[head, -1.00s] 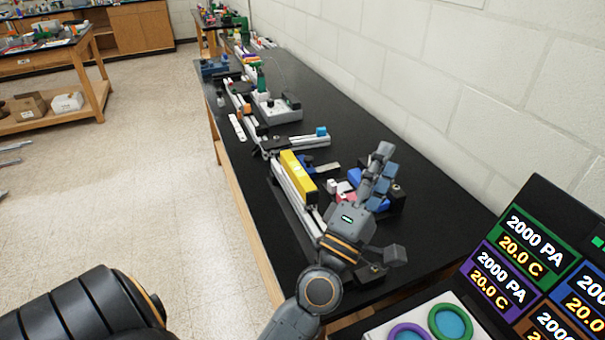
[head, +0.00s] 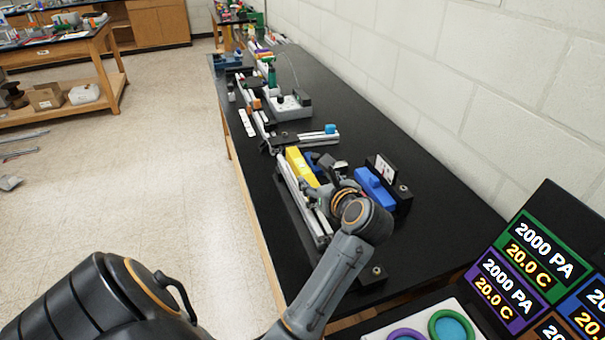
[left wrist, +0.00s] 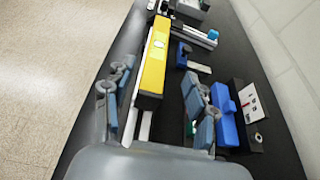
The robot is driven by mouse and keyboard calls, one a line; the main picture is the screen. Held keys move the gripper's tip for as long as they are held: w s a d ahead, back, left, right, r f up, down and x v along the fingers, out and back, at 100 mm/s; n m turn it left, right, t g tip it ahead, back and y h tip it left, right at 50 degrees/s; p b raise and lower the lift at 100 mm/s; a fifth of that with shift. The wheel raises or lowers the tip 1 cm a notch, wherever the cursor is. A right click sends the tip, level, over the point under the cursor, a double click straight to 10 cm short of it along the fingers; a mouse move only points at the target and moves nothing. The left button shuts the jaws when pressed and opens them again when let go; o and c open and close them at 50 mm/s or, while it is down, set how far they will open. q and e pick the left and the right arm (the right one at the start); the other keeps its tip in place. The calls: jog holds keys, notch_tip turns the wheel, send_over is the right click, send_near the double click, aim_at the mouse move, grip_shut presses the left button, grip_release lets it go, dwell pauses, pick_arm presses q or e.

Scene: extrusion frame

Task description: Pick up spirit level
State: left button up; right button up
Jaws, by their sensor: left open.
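The spirit level is the yellow bar (head: 301,167) lying along the silver extrusion frame (head: 318,222) on the black bench. In the left wrist view the yellow spirit level (left wrist: 153,65) runs away from me between the finger pairs. My left gripper (left wrist: 157,84) is open, with fingers on the left and right of the level's near end and a gap on each side. In the head view my left gripper (head: 326,192) is by the level's near end, partly hidden by my wrist. My right gripper is not in view.
A blue block (head: 374,189) and a black stand with a white card (head: 384,170) are right of the level. A grey device (head: 288,106) stands farther back. The white wall (head: 450,90) borders the bench on the right. Bare bench lies at the front right.

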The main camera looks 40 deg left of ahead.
aim_at(304, 169)
pick_arm(q)
jog(key=x, duration=0.3)
jog(key=shift+w+a+f, duration=0.15)
jog(key=shift+w+a, duration=0.05)
jog(key=shift+a, duration=0.1)
jog(key=shift+w+a+f+b, duration=0.1)
jog(key=shift+a+b, duration=0.25)
jog(key=shift+a, duration=0.15)
jog(key=b+x, duration=0.1)
jog(key=x, duration=0.2)
jog(key=shift+a+f, duration=0.1)
jog(key=shift+a, duration=0.25)
jog(key=shift+w+a+f, duration=0.15)
jog(key=shift+w+a, duration=0.1)
jog(key=shift+a, duration=0.05)
jog(key=shift+d, duration=0.1)
jog(key=shift+c, duration=0.2)
jog(key=shift+s, duration=0.1)
jog(key=c, duration=1.1)
grip_shut()
